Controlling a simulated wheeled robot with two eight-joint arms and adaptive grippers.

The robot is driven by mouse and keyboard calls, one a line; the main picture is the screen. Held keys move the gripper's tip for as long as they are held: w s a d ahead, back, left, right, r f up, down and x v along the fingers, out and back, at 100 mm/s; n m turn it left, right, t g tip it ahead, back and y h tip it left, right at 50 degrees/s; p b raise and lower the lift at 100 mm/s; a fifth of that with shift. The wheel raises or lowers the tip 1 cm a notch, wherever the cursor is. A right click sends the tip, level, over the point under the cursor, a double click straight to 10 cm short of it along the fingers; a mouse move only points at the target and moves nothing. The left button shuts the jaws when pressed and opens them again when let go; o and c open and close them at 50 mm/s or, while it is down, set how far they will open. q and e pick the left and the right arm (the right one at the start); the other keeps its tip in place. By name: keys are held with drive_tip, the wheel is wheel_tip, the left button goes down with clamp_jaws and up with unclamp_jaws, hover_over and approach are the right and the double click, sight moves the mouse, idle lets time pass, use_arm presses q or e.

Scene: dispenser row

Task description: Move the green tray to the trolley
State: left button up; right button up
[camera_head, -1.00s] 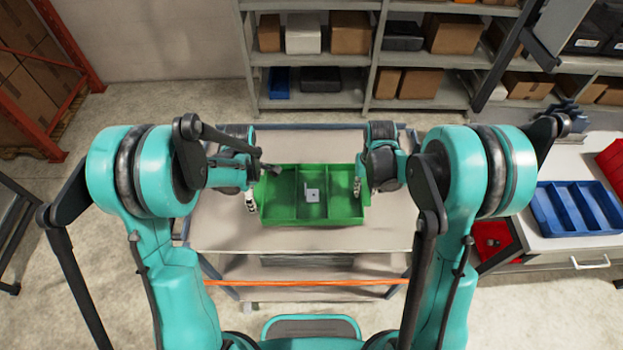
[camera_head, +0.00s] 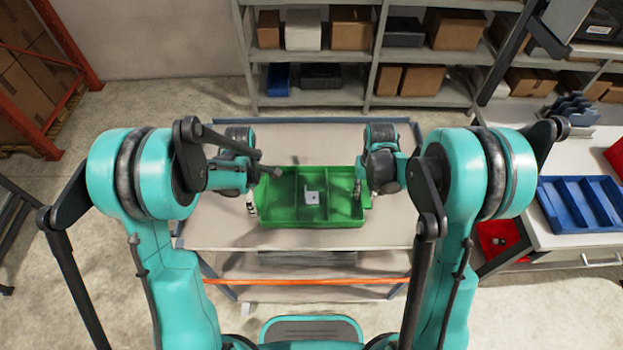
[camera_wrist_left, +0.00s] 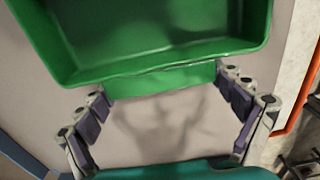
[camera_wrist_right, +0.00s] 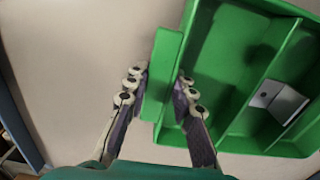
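The green tray (camera_head: 290,221) is over the grey trolley top (camera_head: 220,237) in the head view; I cannot tell whether it touches. It has three compartments, and a small grey bracket (camera_head: 312,198) sits in the middle one. My left gripper (camera_wrist_left: 165,85) is at the tray's left end, fingers wide apart at either end of the green handle lip (camera_wrist_left: 165,80). Firm contact is not clear there. My right gripper (camera_wrist_right: 162,88) is at the right end, its fingertips close against both sides of the thin green handle (camera_wrist_right: 163,60).
A shelf rack (camera_head: 310,104) with boxes stands behind the trolley. At the right, a bench holds a blue divided tray (camera_head: 580,205), with a red bin (camera_head: 497,242) beside it. An orange rack stands at the left. Bare trolley top shows around the green tray.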

use_arm(q)
drive_tip(key=shift+o, duration=0.5)
use_arm(e)
drive_tip(key=o, duration=0.4)
use_arm(q)
drive_tip(key=shift+r, duration=0.15)
use_arm(e)
drive_tip(key=shift+r, duration=0.15)
use_arm(q)
wheel_tip(320, 180, up, 12)
use_arm(e)
wheel_tip(320, 180, up, 12)
drive_tip(key=shift+f, duration=0.1)
